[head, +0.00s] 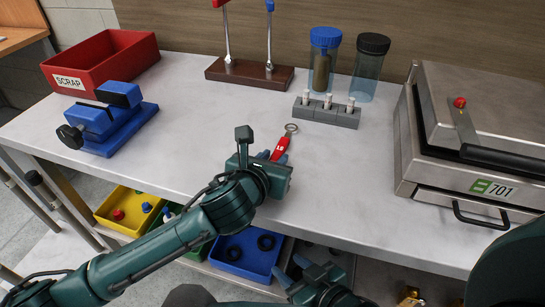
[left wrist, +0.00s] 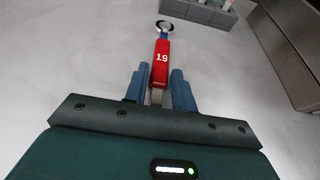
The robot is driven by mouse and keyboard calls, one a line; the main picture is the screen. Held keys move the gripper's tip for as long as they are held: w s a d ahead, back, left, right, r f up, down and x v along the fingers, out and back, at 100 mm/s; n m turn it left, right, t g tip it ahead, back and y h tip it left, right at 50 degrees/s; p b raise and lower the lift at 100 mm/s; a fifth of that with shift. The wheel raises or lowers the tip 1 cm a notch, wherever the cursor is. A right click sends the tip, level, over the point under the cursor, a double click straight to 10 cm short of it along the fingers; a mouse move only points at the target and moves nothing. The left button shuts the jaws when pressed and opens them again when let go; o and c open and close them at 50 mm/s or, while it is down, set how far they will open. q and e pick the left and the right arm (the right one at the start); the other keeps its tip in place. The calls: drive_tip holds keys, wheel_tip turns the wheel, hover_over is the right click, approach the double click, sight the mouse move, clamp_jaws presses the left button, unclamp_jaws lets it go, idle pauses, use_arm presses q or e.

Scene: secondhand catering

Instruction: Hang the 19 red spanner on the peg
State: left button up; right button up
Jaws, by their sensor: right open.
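The red spanner (head: 280,148) has a silver ring end and a red handle marked 19. In the left wrist view the spanner (left wrist: 160,65) lies lengthwise between the blue fingers of my left gripper (left wrist: 160,84), ring end pointing away. The fingers are very close on both sides; whether they press on it is unclear. In the head view my left gripper (head: 272,160) is at the handle's near end, over the table. A wooden stand (head: 248,74) bears two chrome posts, one with a red top (head: 219,3), one with blue. My right gripper (head: 297,276) is open and empty below the table's front edge.
A grey block (head: 326,113) with white pegs stands beyond the spanner, with two tinted jars (head: 369,68) behind. A blue vise (head: 108,118) and red scrap bin (head: 105,60) are left; a metal press (head: 470,130) is right. The tabletop (head: 205,120) between is clear.

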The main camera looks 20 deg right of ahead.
use_arm(q)
drive_tip(key=shift+o, duration=1.4)
drive_tip(key=shift+f, duration=0.1)
drive_tip(key=v, duration=1.3)
drive_tip(key=shift+d, duration=0.2)
drive_tip(key=shift+s, duration=0.15)
drive_tip(key=shift+a, duration=0.1)
